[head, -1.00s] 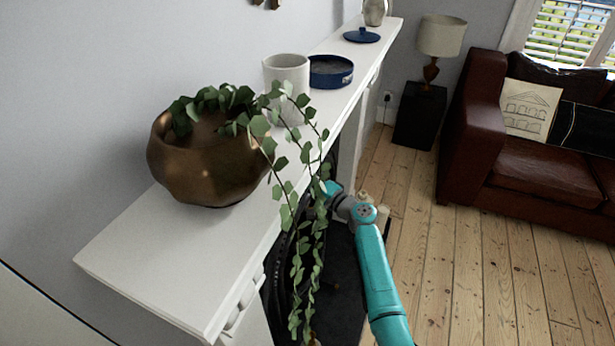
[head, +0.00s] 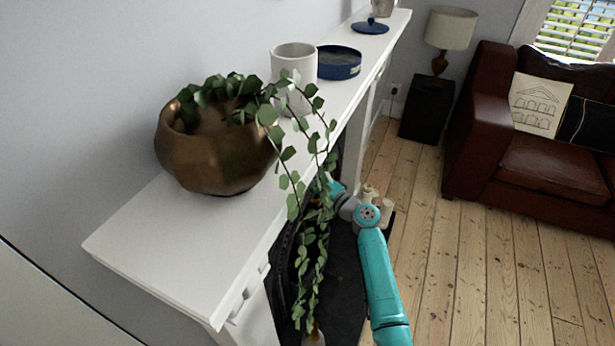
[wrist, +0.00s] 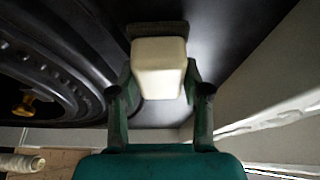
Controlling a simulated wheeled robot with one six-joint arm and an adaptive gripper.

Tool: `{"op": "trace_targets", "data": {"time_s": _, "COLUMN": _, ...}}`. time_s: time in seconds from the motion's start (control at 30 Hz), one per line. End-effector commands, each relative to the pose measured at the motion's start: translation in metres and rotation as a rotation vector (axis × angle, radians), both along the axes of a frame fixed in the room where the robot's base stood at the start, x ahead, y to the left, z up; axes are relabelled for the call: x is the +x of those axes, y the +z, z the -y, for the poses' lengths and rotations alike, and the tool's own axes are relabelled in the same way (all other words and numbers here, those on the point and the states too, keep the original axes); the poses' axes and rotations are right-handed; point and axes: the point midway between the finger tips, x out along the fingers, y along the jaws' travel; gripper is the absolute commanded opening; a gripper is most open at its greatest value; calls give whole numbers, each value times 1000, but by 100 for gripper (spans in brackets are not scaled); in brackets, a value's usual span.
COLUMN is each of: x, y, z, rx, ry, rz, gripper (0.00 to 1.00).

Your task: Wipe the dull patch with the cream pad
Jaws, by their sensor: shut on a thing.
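The cream pad (wrist: 158,62) is a pale block with rounded edges, held between the two fingers of my gripper (wrist: 160,82) in the wrist view. Its far end is close to a dark, smooth surface (wrist: 225,35). A dull brownish-grey strip (wrist: 157,29) shows just beyond the pad; I cannot tell if it is the dull patch or part of the pad. I cannot tell whether the pad touches the surface. In the head view my gripper and the pad are hidden behind the trailing plant and the mantel.
A white mantel shelf (head: 165,255) carries a bronze pot (head: 215,160), a white cup (head: 293,66) and a blue tin (head: 338,62). Trailing leaves (head: 316,230) hang by my arm. A black ribbed fireplace part (wrist: 60,60) stands close at left. Floorboards at right are clear.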

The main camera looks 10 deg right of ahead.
Motion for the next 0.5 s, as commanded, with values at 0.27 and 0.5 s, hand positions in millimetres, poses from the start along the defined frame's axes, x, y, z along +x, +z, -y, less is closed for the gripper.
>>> {"op": "trace_targets", "data": {"time_s": 0.27, "x": -14, "y": 0, "z": 22, "rx": 0, "ry": -5, "rz": 0, "gripper": 19}}
{"op": "trace_targets", "data": {"time_s": 0.5, "x": -26, "y": -1, "z": 39, "rx": 1, "ry": -5, "rz": -1, "gripper": 19}}
